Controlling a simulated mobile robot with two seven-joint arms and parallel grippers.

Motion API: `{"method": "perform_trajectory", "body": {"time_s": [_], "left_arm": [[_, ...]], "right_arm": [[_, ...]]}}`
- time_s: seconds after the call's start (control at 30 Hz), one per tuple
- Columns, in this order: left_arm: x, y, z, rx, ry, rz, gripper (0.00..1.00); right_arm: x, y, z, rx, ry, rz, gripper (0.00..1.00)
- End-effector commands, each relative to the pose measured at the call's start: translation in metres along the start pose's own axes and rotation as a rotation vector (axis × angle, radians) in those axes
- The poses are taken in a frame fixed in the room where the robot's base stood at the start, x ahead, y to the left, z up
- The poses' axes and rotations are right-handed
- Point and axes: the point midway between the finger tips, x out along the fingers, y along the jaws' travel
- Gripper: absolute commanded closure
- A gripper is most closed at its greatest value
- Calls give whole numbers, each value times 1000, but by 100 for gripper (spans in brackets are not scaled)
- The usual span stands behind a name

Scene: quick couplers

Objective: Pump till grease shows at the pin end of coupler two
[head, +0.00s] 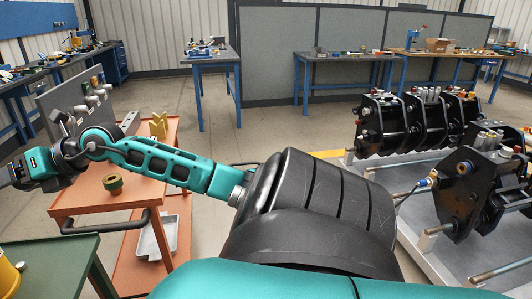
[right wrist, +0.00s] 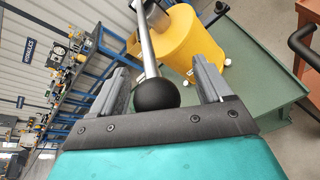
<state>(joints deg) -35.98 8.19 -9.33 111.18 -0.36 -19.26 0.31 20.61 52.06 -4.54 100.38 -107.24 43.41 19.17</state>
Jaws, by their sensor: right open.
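My right gripper (right wrist: 161,66) is open, its two grey fingers on either side of a metal lever with a black ball knob (right wrist: 157,93). The knob sits between the fingers near the palm, and I see gaps to both fingers. The lever runs up toward a yellow drum (right wrist: 195,45), whose edge also shows at the lower left of the head view (head: 8,277). In the head view the right gripper (head: 8,174) is cut by the left edge. Black couplers (head: 458,190) stand at the right; a hose with a brass and blue fitting (head: 431,178) reaches the front one. No grease is discernible. My left gripper is out of view.
The drum stands on a green table (head: 50,262). My arm hides part of the floor. Workbenches (head: 208,62) line the back.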

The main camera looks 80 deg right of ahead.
Motion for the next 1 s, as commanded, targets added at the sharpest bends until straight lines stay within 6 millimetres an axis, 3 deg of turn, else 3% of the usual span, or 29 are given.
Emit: {"method": "perform_trajectory", "body": {"time_s": [0.23, 0.8, 1.0], "left_arm": [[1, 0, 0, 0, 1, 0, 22], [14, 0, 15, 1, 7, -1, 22], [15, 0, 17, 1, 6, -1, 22]], "right_arm": [[-6, 0, 0, 0, -1, 0, 22], [-62, -1, -2, 0, 1, 1, 22], [-70, 1, -1, 0, 1, 3, 22]]}}
